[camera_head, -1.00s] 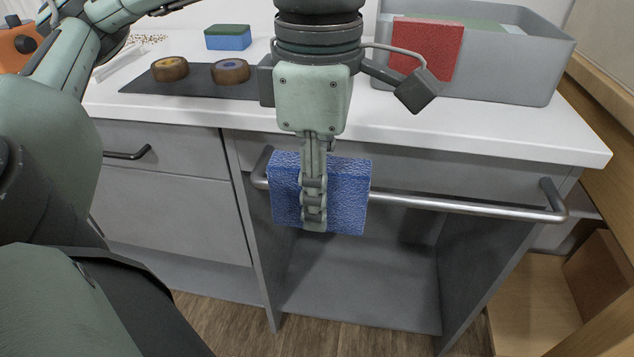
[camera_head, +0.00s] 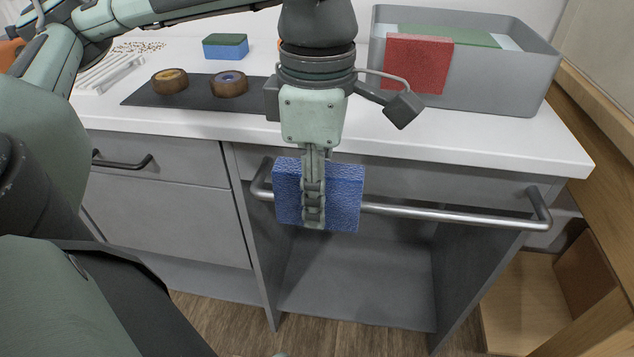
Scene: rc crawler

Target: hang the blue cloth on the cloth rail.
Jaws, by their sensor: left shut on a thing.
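The blue cloth (camera_head: 344,196) hangs flat and upright at the left part of the metal cloth rail (camera_head: 440,213), in front of the open cabinet. It covers a short stretch of the rail; whether it lies over the rail or only in front of it, I cannot tell. My left gripper (camera_head: 313,214) points down and is shut on the blue cloth, with a finger over its near face. The other finger is hidden behind the cloth. My right gripper is not in view.
A grey bin (camera_head: 490,72) with a red cloth (camera_head: 418,63) over its front rim stands on the white counter (camera_head: 480,138). A blue-green sponge (camera_head: 226,46) and two round brown things (camera_head: 229,84) on a dark mat (camera_head: 190,98) are at the left. A wooden shelf (camera_head: 600,150) borders the right.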

